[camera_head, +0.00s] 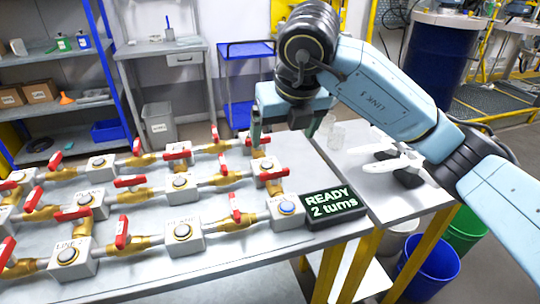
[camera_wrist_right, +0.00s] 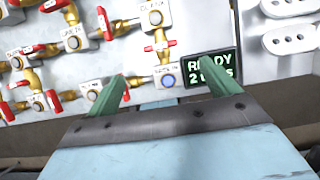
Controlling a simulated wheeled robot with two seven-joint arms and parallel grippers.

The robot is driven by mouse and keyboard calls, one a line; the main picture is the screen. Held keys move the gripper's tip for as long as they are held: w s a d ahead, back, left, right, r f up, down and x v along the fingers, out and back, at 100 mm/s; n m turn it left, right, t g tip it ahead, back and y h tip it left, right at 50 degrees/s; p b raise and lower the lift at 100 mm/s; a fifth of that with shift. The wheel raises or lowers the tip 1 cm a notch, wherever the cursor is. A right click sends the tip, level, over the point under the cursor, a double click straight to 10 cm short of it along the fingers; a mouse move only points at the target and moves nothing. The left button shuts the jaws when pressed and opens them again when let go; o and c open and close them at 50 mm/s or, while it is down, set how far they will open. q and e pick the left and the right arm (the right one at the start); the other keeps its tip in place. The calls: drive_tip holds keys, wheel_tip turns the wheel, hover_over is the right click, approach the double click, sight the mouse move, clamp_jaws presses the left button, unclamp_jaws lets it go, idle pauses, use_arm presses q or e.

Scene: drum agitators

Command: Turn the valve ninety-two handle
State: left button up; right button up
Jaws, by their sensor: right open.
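Several red-handled brass valves sit on pipes between grey labelled boxes on the table. I cannot read which valve is ninety-two. One red valve handle (camera_head: 272,174) is at the right end of the pipework, below my right gripper in the head view. In the right wrist view a red handle (camera_wrist_right: 160,46) lies beyond the fingertips, between two boxes. My right gripper (camera_head: 284,135) is open and empty, its green fingers (camera_wrist_right: 161,90) apart and pointing toward the table. It appears to hold nothing. My left gripper is not in view.
A black display (camera_head: 334,204) reads "READY 2 turns" beside a box with a blue-lit button (camera_head: 287,208). A white table (camera_head: 415,198) with pale parts is at right. Blue (camera_head: 430,268) and green bins stand below it. Shelves and a blue cart (camera_head: 246,49) are behind.

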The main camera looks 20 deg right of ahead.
sight(275, 171)
drive_tip(key=x, duration=0.7)
drive_tip(key=b+x, duration=0.1)
drive_tip(key=x, duration=0.3)
drive_tip(key=shift+s+a+f, duration=0.1)
drive_tip(key=shift+s+f, duration=0.1)
drive_tip(key=shift+f, duration=0.25)
drive_tip(key=shift+w+f, duration=0.25)
drive_tip(key=shift+f, duration=0.25)
drive_tip(key=c, duration=1)
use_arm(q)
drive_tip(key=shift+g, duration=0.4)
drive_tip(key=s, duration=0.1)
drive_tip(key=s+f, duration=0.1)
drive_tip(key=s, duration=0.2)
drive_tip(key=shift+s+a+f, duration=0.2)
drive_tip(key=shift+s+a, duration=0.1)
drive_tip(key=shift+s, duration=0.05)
